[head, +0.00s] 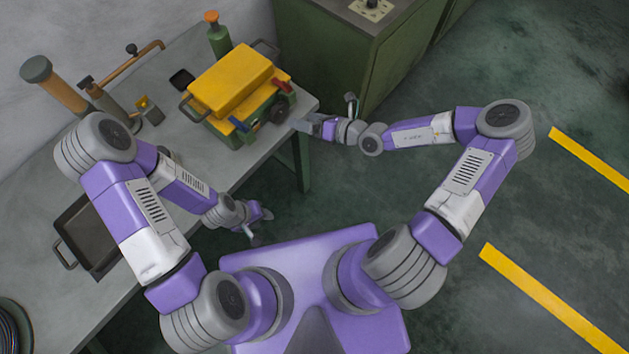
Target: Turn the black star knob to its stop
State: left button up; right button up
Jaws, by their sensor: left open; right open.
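The black star knob (279,112) is a dark round shape on the near right side of a green box-like machine (232,137) with a yellow top, on the workbench. Its lobes are too small to make out. My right gripper (298,125) is open, just right of and slightly below the knob, pointing left toward it. A small gap seems to lie between them, but contact is hard to judge. My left gripper (261,226) is open and empty, low in front of the bench edge, well away from the knob.
A red lever (282,86) and a blue lever (239,124) flank the knob. A green bottle (218,40) stands behind the machine. A dark tray (88,240) lies at the bench's left. A green cabinet (340,50) stands behind. The floor at right is clear.

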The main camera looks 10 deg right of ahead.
jog(key=s+a+f+n+g+b, duration=0.3)
jog(key=s+a+f+n+g, duration=0.35)
jog(key=s+f+n, duration=0.35)
jog(key=s+d+f+n+g+h+b, duration=0.3)
jog(key=s+f+n+g+h+b, duration=0.1)
jog(key=s+f+n, duration=0.6)
jog(key=shift+s+d+f+n+h, duration=0.25)
jog(key=shift+s+d+n+h, duration=0.1)
jog(key=shift+n, duration=0.75)
